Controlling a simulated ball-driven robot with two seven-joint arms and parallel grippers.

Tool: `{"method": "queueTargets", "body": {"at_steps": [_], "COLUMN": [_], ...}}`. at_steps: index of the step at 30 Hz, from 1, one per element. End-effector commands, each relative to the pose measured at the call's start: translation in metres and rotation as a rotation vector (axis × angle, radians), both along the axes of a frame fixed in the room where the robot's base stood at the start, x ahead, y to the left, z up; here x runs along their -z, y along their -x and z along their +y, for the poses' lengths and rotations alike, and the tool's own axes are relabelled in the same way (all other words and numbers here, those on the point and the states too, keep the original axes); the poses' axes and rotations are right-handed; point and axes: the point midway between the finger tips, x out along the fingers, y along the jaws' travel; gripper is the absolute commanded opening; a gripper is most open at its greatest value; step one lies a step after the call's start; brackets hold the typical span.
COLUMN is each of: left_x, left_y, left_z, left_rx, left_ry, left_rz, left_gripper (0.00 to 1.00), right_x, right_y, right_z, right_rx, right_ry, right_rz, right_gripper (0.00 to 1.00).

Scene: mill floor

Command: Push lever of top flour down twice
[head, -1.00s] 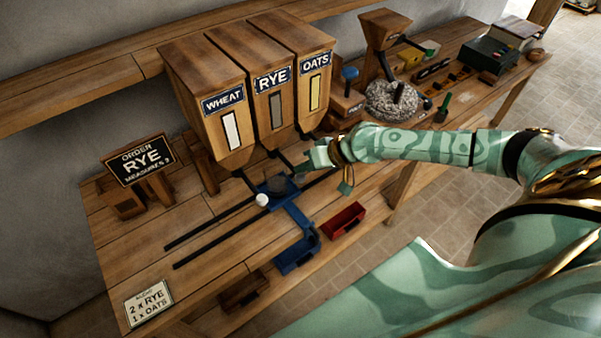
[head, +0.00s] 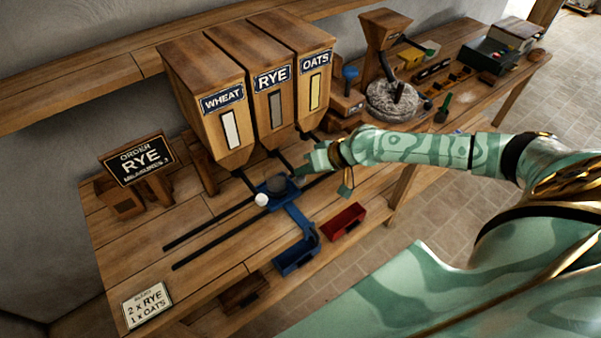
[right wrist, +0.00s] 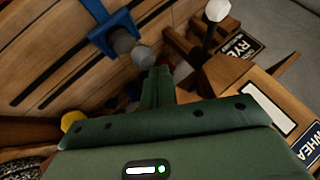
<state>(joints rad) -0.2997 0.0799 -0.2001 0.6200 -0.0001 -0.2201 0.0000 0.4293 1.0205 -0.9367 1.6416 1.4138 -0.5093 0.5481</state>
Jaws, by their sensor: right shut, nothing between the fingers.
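Three wooden hoppers stand in a row: WHEAT (head: 222,102), RYE (head: 270,79) and OATS (head: 315,64). The blend card (head: 147,304) reads 2 x RYE above 1 x OATS. Dark levers come out below the hoppers. The wheat lever ends in a white knob (head: 262,199). The grey knob (right wrist: 143,56) shows just beyond my fingertips in the right wrist view; a yellow knob (right wrist: 72,120) is at lower left there. My right gripper (head: 303,170) is shut and empty in front of the hoppers. I cannot tell whether it touches the grey knob. My left gripper is out of view.
A blue carriage (head: 294,213) with a dark cup (right wrist: 122,40) sits below the hoppers by two black rails (head: 218,222). A blue tray (head: 297,258) and red tray (head: 343,222) are at the front edge. An order sign (head: 137,160) stands left.

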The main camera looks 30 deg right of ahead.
Motion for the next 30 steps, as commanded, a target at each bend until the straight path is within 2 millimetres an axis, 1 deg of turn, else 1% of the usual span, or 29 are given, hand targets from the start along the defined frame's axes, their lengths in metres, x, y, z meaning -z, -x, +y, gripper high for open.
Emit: {"method": "queueTargets", "body": {"at_steps": [30], "left_x": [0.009], "left_y": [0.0], "left_z": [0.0], "left_rx": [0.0], "left_ry": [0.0], "left_rz": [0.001], "left_gripper": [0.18], "right_x": [0.013], "right_y": [0.0], "right_z": [0.0], "right_rx": [0.0], "right_ry": [0.0], "right_rz": [0.0], "right_gripper": [0.0]}}
